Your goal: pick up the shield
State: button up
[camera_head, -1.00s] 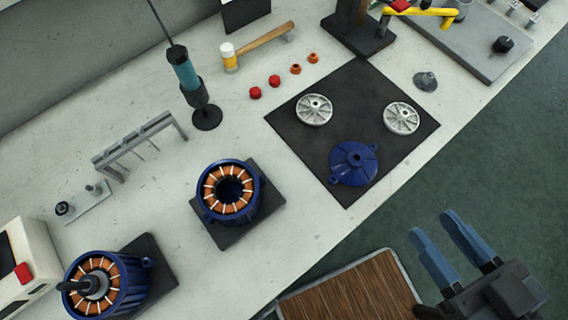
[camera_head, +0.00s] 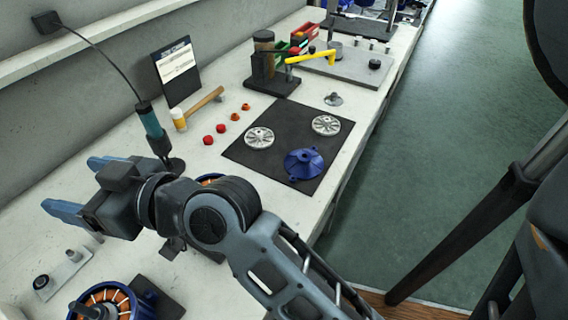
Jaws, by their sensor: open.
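A blue cone-shaped part with lugs on its rim, which looks like the shield (camera_head: 304,163), lies on a black mat (camera_head: 285,116) on the bench. Two silver spoked discs lie on the same mat, one at the left (camera_head: 259,138) and one at the right (camera_head: 326,124). My gripper (camera_head: 74,186) is at the left of the head view, above the bench, with its blue fingers spread apart, pointing left and empty. It is well away from the shield. My arm hides part of the bench in the middle.
A blue wound stator (camera_head: 106,303) stands at the lower left; another is mostly hidden behind my arm. A teal hanging screwdriver (camera_head: 151,124) stands close to my gripper. A hammer (camera_head: 199,108), red and orange caps and a grey cone (camera_head: 333,99) lie around the mat.

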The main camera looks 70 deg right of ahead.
jog(key=w+d+r+n+g+y+b, duration=0.1)
jog(key=w+d+r+n+g+y, duration=0.15)
jog(key=w+d+n, duration=0.4)
jog(key=n+g+h+b, duration=0.35)
jog(key=n+g, duration=0.55)
jog(key=g, duration=0.6)
send_near(305, 152)
jog(key=a, duration=0.2)
jog(key=shift+s+d+f+p, duration=0.15)
jog(key=shift+f+p, duration=0.25)
jog(key=shift+f, duration=1.7)
jog(key=shift+s+d+f+p, duration=0.15)
jog(key=shift+f+p, duration=0.2)
jog(key=shift+f, duration=1.8)
jog(key=shift+w, duration=0.1)
jog(key=shift+f, duration=0.1)
jog(key=c, duration=1.2)
